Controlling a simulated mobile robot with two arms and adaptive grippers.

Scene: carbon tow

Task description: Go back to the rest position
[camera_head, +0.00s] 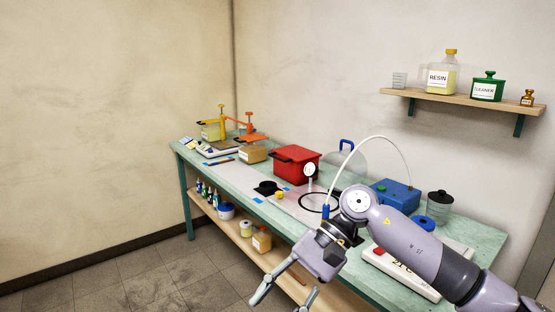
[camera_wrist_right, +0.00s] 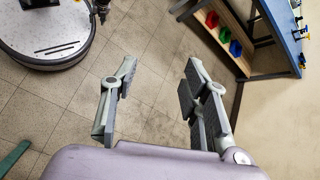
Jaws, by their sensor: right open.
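My right arm comes in from the right in the head view, bent over the front right part of the workbench (camera_head: 463,232). My right gripper (camera_head: 283,299) hangs down in front of the bench's front edge, with its two fingers apart. In the right wrist view the gripper (camera_wrist_right: 160,65) is open, with nothing between its fingers except the tiled floor beyond. My left arm and left gripper are not in view. The arm hides part of the bench top and lower shelf.
On the bench stand a red box (camera_head: 296,160), a dial gauge (camera_head: 310,170), a blue box (camera_head: 396,194) with a hose, and a dark-lidded jar (camera_head: 439,204). A wall shelf (camera_head: 455,98) holds bottles. Tiled floor (camera_head: 130,280) lies clear at left.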

